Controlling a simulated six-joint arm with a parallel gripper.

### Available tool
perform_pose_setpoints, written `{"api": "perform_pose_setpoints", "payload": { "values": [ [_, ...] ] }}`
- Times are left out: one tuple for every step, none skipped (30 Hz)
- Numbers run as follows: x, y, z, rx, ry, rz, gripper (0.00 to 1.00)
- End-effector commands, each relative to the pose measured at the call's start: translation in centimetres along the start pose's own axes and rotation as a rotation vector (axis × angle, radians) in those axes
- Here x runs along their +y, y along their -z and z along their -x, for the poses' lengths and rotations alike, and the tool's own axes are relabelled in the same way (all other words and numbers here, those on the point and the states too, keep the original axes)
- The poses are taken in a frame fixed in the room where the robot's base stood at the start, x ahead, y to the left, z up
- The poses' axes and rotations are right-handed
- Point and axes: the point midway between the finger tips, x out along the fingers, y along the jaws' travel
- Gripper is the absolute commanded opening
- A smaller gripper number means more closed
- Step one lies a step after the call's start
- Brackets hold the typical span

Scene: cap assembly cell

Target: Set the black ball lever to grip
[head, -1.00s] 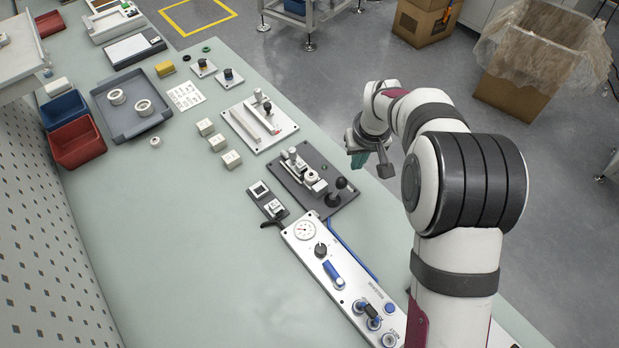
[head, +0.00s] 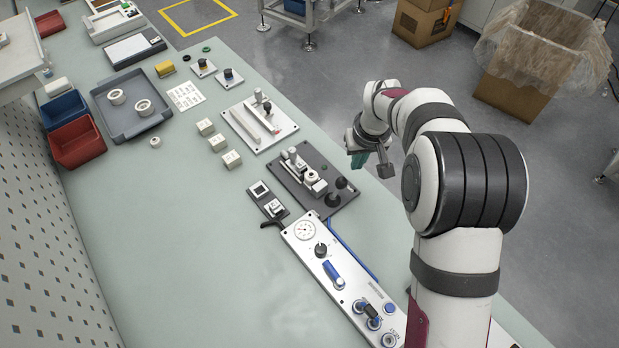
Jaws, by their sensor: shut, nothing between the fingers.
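The black ball lever (head: 341,183) stands at the right end of a dark fixture plate (head: 318,207), with its round black base beside the ball. A metal clamp-like mechanism with a white round part (head: 309,177) sits on the same plate, left of the lever. My gripper (head: 357,160), with teal fingers, hangs above and to the right of the plate, apart from the lever. The fingers are small and partly hidden by the wrist, and I see nothing held in them. Any grip marking at the lever is too small to read.
A light plate with a black-knobbed handle (head: 285,128) lies behind the fixture. A control panel (head: 303,248) with a gauge and knobs lies in front. Several white blocks (head: 218,143) stand left. A grey tray (head: 105,97) is farther left. The table's front left is clear.

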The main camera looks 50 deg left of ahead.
Motion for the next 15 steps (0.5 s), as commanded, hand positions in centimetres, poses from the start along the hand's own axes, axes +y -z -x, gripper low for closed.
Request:
{"api": "perform_pose_setpoints", "payload": {
  "values": [
    [0.00,0.00,0.00,0.000,0.000,0.000,0.00],
    [0.00,0.00,0.00,0.000,0.000,0.000,0.00],
    [0.00,0.00,0.00,0.000,0.000,0.000,0.00],
    [0.00,0.00,0.00,0.000,0.000,0.000,0.00],
    [0.00,0.00,0.00,0.000,0.000,0.000,0.00],
    [0.00,0.00,0.00,0.000,0.000,0.000,0.00],
    [0.00,0.00,0.00,0.000,0.000,0.000,0.00],
    [0.00,0.00,0.00,0.000,0.000,0.000,0.00],
    [0.00,-0.01,-0.03,0.000,0.000,0.000,0.00],
    [0.00,-0.02,-0.08,0.000,0.000,0.000,0.00],
    [0.00,-0.03,-0.16,-0.001,0.000,0.000,0.00],
    [-0.01,-0.06,-0.31,-0.001,0.000,0.000,0.00],
    [-0.01,-0.09,-0.45,-0.002,0.000,0.000,0.00],
    [-0.01,-0.12,-0.61,-0.002,0.001,0.000,0.00],
    [-0.01,-0.15,-0.84,-0.002,0.001,0.000,0.00]
  ]
}}
